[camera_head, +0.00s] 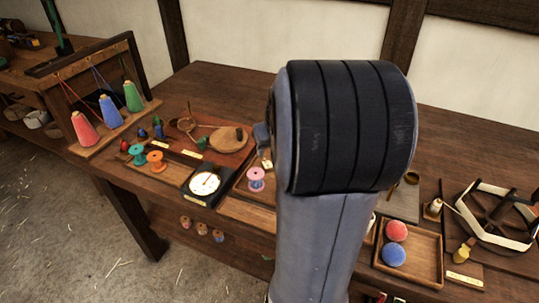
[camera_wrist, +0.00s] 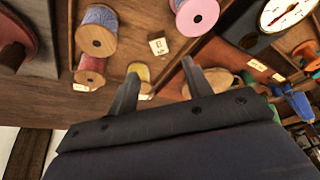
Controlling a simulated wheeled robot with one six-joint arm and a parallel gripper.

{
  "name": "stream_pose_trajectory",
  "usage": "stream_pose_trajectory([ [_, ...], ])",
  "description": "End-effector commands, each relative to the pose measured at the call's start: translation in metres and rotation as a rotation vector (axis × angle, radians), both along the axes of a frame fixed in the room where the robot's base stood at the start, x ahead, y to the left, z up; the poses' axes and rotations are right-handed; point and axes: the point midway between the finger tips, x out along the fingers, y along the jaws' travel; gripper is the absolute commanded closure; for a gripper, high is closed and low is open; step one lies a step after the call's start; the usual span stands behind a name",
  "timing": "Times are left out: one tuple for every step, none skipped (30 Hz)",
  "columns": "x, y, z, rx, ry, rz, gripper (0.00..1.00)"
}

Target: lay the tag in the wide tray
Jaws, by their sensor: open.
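My gripper (camera_wrist: 160,70) is open and empty in the wrist view, its two fingers apart above a wooden tray (camera_wrist: 131,30). A small pale block-like piece with dark marks, perhaps the tag (camera_wrist: 158,46), lies in that tray just beyond the fingertips, apart from them. It seems to show in the head view too (camera_head: 267,165), beside my arm. A pink spool (camera_wrist: 197,16) and a blue spool (camera_wrist: 97,29) stand near it in the tray. I cannot tell for sure which tray is the wide one; my arm hides much of this tray in the head view.
Another wooden tray (camera_head: 438,262) holds a red ball (camera_head: 396,230) and a blue ball (camera_head: 393,254). A white dial (camera_head: 204,184) sits left of the pink spool. Cones of thread (camera_head: 109,110) stand at the left. The bench's back strip (camera_head: 221,79) is clear.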

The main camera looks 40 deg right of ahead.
Motion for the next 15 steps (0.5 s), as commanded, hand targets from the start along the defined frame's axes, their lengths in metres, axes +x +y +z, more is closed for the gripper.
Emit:
stream_pose_trajectory([
  [-0.004,0.001,0.011,-0.003,-0.003,-0.001,0.52],
  [-0.006,0.001,0.015,-0.003,-0.002,-0.001,0.52],
  [-0.008,0.002,0.021,-0.002,-0.001,-0.001,0.52],
  [-0.009,0.002,0.024,-0.002,-0.001,-0.001,0.52],
  [-0.011,0.002,0.027,-0.001,-0.001,0.0,0.52],
  [-0.012,0.003,0.03,-0.001,-0.001,-0.001,0.52],
  [-0.013,0.003,0.032,-0.001,-0.001,-0.001,0.52],
  [-0.014,0.003,0.033,-0.001,0.0,-0.001,0.52],
  [-0.014,0.003,0.035,-0.001,0.0,0.0,0.52],
  [-0.015,0.004,0.036,-0.001,0.001,0.0,0.52],
  [-0.015,0.004,0.036,-0.001,0.001,0.0,0.52],
  [-0.015,0.004,0.036,-0.001,0.001,0.0,0.52],
  [-0.015,0.004,0.036,-0.001,0.001,0.0,0.52],
  [-0.015,0.004,0.036,-0.001,0.001,0.0,0.52],
  [-0.015,0.004,0.036,-0.001,0.001,0.0,0.52],
])
